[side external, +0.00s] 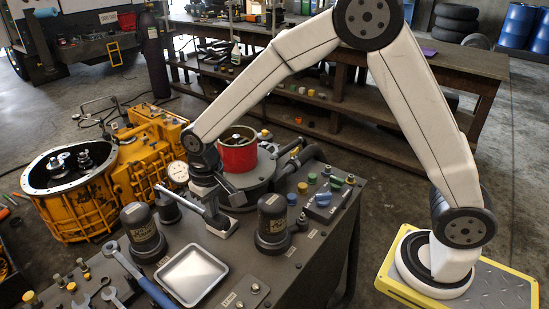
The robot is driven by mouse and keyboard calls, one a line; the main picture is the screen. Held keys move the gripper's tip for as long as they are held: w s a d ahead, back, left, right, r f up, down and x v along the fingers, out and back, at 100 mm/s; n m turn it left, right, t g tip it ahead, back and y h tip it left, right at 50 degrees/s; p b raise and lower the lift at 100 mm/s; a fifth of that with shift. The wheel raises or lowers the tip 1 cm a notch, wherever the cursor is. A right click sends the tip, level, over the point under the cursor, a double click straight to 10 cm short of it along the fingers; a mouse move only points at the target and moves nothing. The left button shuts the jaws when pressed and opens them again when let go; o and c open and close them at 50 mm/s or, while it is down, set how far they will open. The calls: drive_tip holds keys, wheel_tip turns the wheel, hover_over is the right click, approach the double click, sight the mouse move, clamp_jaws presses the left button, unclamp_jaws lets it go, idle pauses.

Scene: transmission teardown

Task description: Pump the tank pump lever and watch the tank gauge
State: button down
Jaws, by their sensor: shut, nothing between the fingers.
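The tank gauge (178,171) is a small round white dial at the left of the grey tank top; its needle is too small to read. A pale metal bar, apparently the pump lever (180,199), slants from below the gauge down to the right, toward a small block on the bench. My gripper (209,196) points down just right of the gauge, close to the lever. It is shut with nothing seen between its fingers. I cannot tell whether it touches the lever. My wrist partly hides the grey tank (262,181).
A red pot (237,155) stands on the tank behind my gripper. Two dark canisters (142,236) (272,222) flank an empty metal tray (191,274) in front. A control box with colored knobs (325,197) sits right. A yellow transmission housing (80,205) stands left.

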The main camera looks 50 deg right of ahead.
sight(214, 219)
drive_tip(key=shift+f, duration=1.95)
drive_tip(key=shift+r, duration=4.2)
drive_tip(key=shift+f, duration=0.1)
drive_tip(key=shift+f, duration=4.15)
drive_tip(key=shift+r, duration=4.25)
